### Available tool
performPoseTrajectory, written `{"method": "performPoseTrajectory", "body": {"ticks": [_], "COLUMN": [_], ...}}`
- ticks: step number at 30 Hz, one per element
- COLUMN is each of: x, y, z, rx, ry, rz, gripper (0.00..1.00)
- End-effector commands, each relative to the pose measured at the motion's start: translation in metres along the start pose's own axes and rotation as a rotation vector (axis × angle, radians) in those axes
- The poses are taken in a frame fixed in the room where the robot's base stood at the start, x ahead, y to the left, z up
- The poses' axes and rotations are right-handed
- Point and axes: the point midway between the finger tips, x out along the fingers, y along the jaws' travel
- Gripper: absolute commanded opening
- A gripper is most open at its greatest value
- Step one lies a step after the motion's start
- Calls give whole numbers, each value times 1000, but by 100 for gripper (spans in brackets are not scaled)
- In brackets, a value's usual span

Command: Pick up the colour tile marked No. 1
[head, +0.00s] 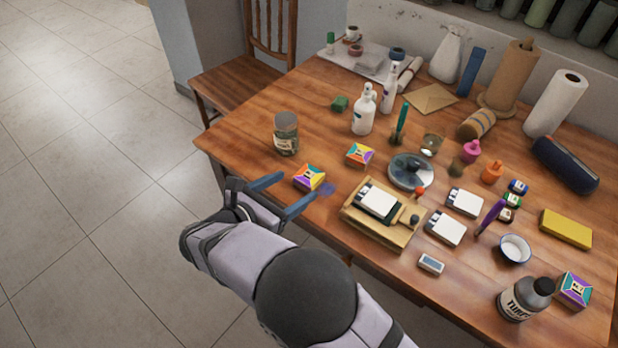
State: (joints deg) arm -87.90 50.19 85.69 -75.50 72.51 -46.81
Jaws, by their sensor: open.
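Three patterned colour tiles lie on the wooden table. A third in purple and teal (575,290) is at the far right. Their number marks are too small to read surely. My gripper (299,185) is open, its two blue fingers pointing at the orange, yellow and purple tile from the front left. The tile appears just beyond the fingertips. Their height above the table is hard to tell.
A glass jar (286,135) stands behind the nearest tile. A wooden press tray (348,213) with a white block is to the right. Bottles, cups, paint pots and paper rolls crowd the back and right. Bare tabletop lies around the jar.

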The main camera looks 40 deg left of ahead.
Motion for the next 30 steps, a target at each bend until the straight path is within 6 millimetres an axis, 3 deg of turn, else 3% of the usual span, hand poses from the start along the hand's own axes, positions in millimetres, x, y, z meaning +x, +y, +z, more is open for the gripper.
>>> {"method": "performPoseTrajectory", "body": {"ticks": [7, 14, 25, 30], "x": [18, 23, 64, 72], "y": [0, 0, 2, 2], "z": [1, 1, 2, 2], "rx": [1, 0, -1, 0], "ry": [1, 0, 1, 1], "rz": [-2, -1, -3, -1], "gripper": [67, 67, 67, 67]}}
